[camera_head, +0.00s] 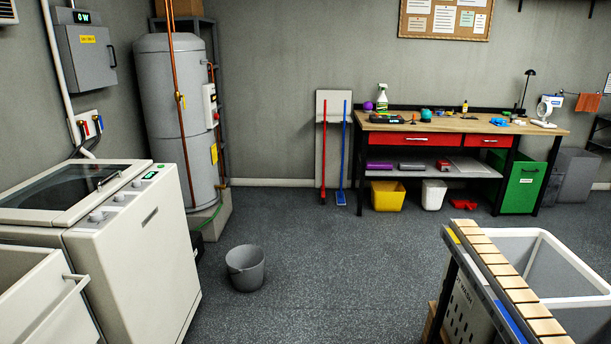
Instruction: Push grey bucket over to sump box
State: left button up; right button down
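The grey bucket (245,267) stands upright on the dark speckled floor, left of the middle, a little right of the white top-loading machine (140,250). It looks empty, and its handle hangs at the rim. No box is clearly readable as the sump box. A grey box-like block (577,176) stands on the floor at the far right, beside the green bin (521,184); I cannot tell whether it is the sump box. Neither of my grippers is in view.
Open floor (330,270) lies right of the bucket. A slatted bench (497,270) and white-rimmed bin (570,245) fill the right foreground. A workbench (455,123) stands at the back, with a yellow bin (388,196) below. A grey tank (175,120) stands behind the bucket.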

aim_at(246, 262)
jog(key=i, duration=1)
jog(key=i+l+u, duration=0.15)
jog(key=i, duration=0.85)
